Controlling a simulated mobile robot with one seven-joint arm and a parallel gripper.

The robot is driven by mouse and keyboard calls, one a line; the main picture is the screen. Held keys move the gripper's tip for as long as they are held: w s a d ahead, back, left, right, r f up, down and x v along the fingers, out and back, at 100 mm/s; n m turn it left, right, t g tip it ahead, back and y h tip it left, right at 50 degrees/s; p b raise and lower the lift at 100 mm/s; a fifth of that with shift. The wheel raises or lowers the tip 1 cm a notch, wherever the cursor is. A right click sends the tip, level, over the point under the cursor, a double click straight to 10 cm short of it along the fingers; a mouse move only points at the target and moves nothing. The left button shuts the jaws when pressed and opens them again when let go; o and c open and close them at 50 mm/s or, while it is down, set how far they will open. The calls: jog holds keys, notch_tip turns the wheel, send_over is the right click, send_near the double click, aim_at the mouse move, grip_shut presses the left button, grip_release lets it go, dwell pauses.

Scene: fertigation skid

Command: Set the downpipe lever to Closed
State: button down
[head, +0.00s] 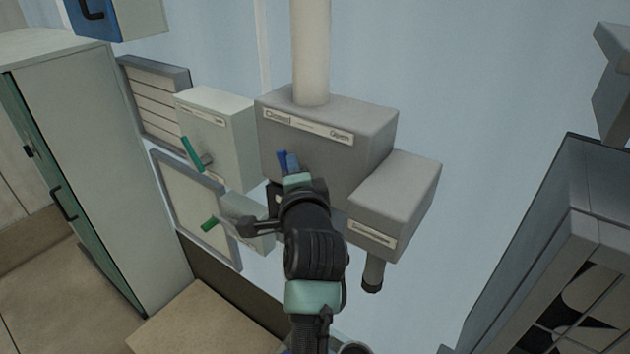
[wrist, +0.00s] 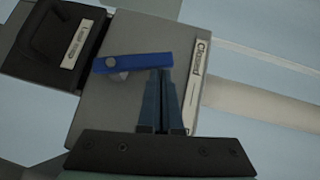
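The grey box (head: 340,150) under the pipe bears a label strip (head: 305,126) with "Closed" at its left end; the right-end word is hard to read. A blue lever (wrist: 135,63) is on the box's front face. In the wrist view it lies from its pivot toward the "Closed" end of the strip (wrist: 200,75). In the head view my gripper (head: 290,163) covers most of the lever. In the wrist view my gripper's fingers (wrist: 161,80) are together, with nothing between them. Their tips are beside the lever's free end; contact cannot be told.
A smaller grey box (head: 400,195) with a label adjoins at lower right, with a short pipe below. White boxes with green levers (head: 192,153) (head: 210,224) stand left. A pipe (head: 311,50) rises above.

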jog(key=shift+w+a+r, duration=0.1)
jog(key=shift+w+a, duration=0.2)
jog(key=shift+a, duration=0.15)
dwell(0.5)
jog(key=shift+r, duration=0.1)
